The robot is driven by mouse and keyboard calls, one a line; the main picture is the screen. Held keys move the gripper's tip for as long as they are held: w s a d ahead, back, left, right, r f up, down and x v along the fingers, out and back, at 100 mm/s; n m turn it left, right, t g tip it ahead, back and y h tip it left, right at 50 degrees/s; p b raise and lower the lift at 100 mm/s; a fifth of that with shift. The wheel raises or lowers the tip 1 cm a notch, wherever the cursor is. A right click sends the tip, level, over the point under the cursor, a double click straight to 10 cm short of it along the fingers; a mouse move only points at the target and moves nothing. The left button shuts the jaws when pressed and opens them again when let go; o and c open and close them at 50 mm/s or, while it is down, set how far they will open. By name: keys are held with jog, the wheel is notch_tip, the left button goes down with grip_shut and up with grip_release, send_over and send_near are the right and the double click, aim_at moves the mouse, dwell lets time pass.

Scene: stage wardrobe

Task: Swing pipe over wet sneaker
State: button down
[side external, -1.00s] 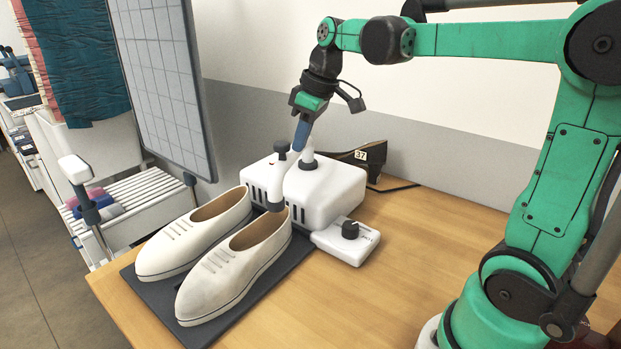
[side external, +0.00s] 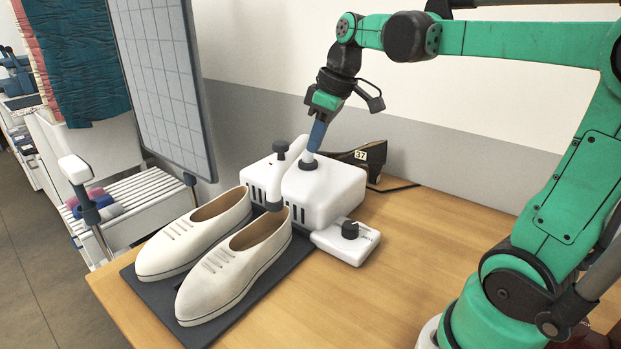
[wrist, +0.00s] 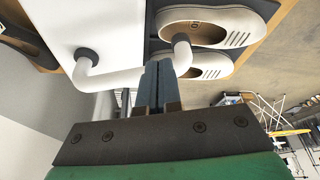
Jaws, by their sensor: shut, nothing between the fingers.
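Two off-white sneakers lie side by side on a dark mat: the left sneaker (side external: 193,235) and the right sneaker (side external: 235,270), whose surface looks faintly mottled. A white pipe (side external: 286,192) runs from a post on the white dryer box (side external: 335,193). Its dark nozzle points down at the heel opening of the right sneaker. A dark knob (side external: 281,148) stands on the pipe. The pipe also shows in the wrist view (wrist: 120,80). My gripper (side external: 314,148) is shut and empty, just in front of the pipe's post, partly hiding it. Contact cannot be told.
A control unit with a dial (side external: 347,240) sits at the box's front right. A dark heeled shoe tagged 37 (side external: 368,160) stands behind the box. A grey gridded panel (side external: 165,80) rises at the left.

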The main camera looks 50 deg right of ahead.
jog(key=s+a+v, duration=0.1)
jog(key=v, duration=0.9)
jog(key=a+f+m+t, duration=0.1)
jog(key=a+f, duration=0.3)
jog(key=f, duration=0.4)
jog(key=s+a+f+m+t+h, duration=0.1)
jog(key=a+f, duration=0.3)
jog(key=f, duration=0.4)
jog(key=shift+s+a+f+m+t, duration=0.15)
jog(key=shift+s+a+m+t, duration=0.15)
jog(key=shift+m+t, duration=0.55)
